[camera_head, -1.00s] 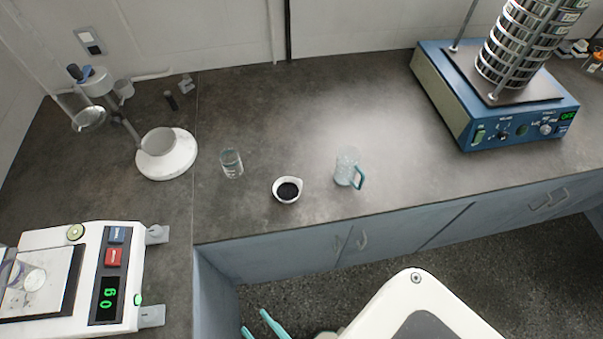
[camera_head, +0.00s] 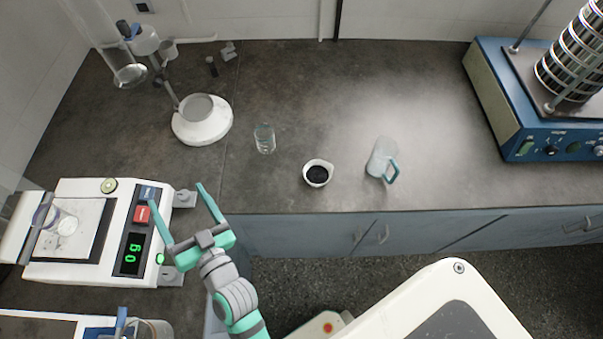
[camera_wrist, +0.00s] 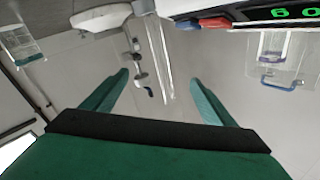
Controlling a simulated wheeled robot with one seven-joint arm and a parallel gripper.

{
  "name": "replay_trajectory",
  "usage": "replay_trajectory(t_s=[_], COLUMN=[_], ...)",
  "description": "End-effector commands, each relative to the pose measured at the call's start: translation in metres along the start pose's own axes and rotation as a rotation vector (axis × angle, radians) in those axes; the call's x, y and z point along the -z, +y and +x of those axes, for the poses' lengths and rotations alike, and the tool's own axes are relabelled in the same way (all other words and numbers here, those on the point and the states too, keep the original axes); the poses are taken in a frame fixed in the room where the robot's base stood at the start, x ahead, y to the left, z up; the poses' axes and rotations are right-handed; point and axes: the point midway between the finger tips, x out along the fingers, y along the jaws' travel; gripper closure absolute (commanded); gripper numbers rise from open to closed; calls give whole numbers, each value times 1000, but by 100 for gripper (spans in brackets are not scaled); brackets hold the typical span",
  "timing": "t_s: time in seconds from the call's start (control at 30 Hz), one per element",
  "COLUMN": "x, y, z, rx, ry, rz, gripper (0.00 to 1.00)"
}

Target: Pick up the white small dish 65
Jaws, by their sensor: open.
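A small white dish (camera_head: 317,182) with dark contents sits upright on the dark counter, left of the glass mug. My gripper (camera_head: 182,211) is open and empty, with its two teal fingers spread beside the right edge of the balance in the head view. It is left of the dish and apart from it. In the wrist view the open fingers (camera_wrist: 162,95) have nothing between them, and the dish is not seen there. The number 65 cannot be read on the dish.
A glass beaker (camera_head: 265,139) stands left of the dish and a blue-handled mug (camera_head: 382,158) right of it. A balance (camera_head: 88,262), a white round-based stand (camera_head: 201,131) and a sieve shaker (camera_head: 540,100) stand around. The counter behind the dish is clear.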

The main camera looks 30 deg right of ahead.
Motion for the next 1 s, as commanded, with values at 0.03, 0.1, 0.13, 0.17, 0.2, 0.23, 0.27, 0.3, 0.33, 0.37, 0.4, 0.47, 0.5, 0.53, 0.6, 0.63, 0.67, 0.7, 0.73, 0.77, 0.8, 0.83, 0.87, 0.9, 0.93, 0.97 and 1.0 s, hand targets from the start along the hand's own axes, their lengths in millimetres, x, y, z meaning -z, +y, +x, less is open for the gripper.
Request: replay_trajectory(t_s=[0.03, 0.1, 0.13, 0.17, 0.2, 0.23, 0.27, 0.3, 0.33, 0.37, 0.4, 0.47, 0.5, 0.53, 0.6, 0.63, 0.67, 0.7, 0.73, 0.77, 0.8, 0.83, 0.87, 0.9, 0.93, 0.97, 1.0], x=[14, 29, 35, 41, 50, 56, 63, 72, 78, 84, 92, 102, 109, 114, 123, 126, 130, 133, 136, 137, 139, 139, 140, 139, 139, 138, 136], y=[-5, -16, -20, -24, -30, -33, -38, -43, -47, -51, -56, -63, -68, -71, -78, -80, -83, -85, -87, -88, -90, -91, -91, -91, -90, -89, -86], z=[18, 39, 47, 56, 66, 73, 80, 89, 95, 101, 109, 119, 125, 129, 137, 140, 143, 147, 149, 151, 154, 155, 156, 158, 158, 159, 160], rx=[28, 73, 93, 113, 140, 160, 182, 210, 230, 252, 279, 321, 350, 370, 418, 438, 458, 483, 503, 521, 546, 564, 583, 606, 623, 638, 658], ry=[22, 40, 46, 53, 59, 65, 69, 74, 78, 80, 82, 83, 83, 81, 74, 68, 64, 55, 47, 38, 24, 13, 0, -18, -32, -49, -72], rz=[-6, -13, -19, -27, -37, -47, -59, -74, -89, -104, -126, -164, -189, -211, -264, -288, -314, -349, -375, -404, -440, -470, -499, -539, -569, -601, -641], gripper=[21, 21, 21, 21, 21, 21, 21, 21, 21, 21, 21, 21, 21, 21, 21, 21, 21, 21, 21, 21, 21, 21, 21, 21, 21, 21, 21])
